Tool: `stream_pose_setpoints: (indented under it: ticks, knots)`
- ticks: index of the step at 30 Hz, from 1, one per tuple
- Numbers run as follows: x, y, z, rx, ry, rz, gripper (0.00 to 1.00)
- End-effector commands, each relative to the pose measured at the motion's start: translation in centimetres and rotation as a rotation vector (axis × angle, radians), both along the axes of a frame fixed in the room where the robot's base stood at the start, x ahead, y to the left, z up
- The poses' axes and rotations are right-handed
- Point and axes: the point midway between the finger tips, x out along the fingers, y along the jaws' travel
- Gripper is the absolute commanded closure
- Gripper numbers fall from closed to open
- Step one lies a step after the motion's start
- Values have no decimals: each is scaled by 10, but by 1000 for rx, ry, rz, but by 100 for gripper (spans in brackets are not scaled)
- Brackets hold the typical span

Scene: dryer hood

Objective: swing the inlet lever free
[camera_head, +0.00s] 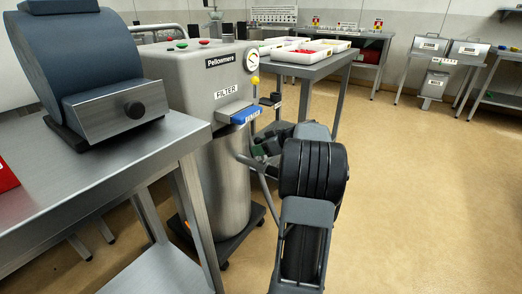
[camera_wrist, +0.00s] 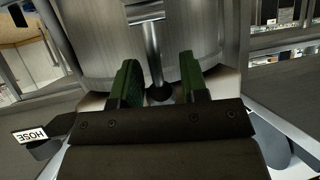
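The inlet lever appears to be the silver rod with a dark round knob (camera_wrist: 160,92) in the wrist view. It hangs from a short crossbar on the steel drum (camera_wrist: 195,40). My gripper (camera_wrist: 160,80) has its two green fingers apart, one on each side of the rod and knob, with gaps showing. I cannot tell how deep the knob sits between them. In the head view my gripper (camera_head: 262,147) is at the right side of the grey filter unit (camera_head: 190,75), beside its steel drum (camera_head: 222,165). My arm largely hides the lever there.
A steel table (camera_head: 100,160) with a blue-grey machine (camera_head: 75,60) stands at left. A blue labelled piece (camera_head: 245,116) juts out above my gripper. A HOSE tag (camera_wrist: 30,136) is at lower left in the wrist view. A tray table (camera_head: 310,68) stands behind; open floor lies right.

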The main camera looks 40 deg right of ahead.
Motion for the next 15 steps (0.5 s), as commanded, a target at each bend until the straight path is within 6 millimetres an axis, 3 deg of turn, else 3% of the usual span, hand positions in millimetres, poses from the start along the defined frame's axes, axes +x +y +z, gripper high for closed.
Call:
stream_pose_setpoints:
  ticks: [4,15]
  knots:
    - [-1,-1,-3,3,5,-2,48]
    - [-11,-6,2,5,10,-5,48]
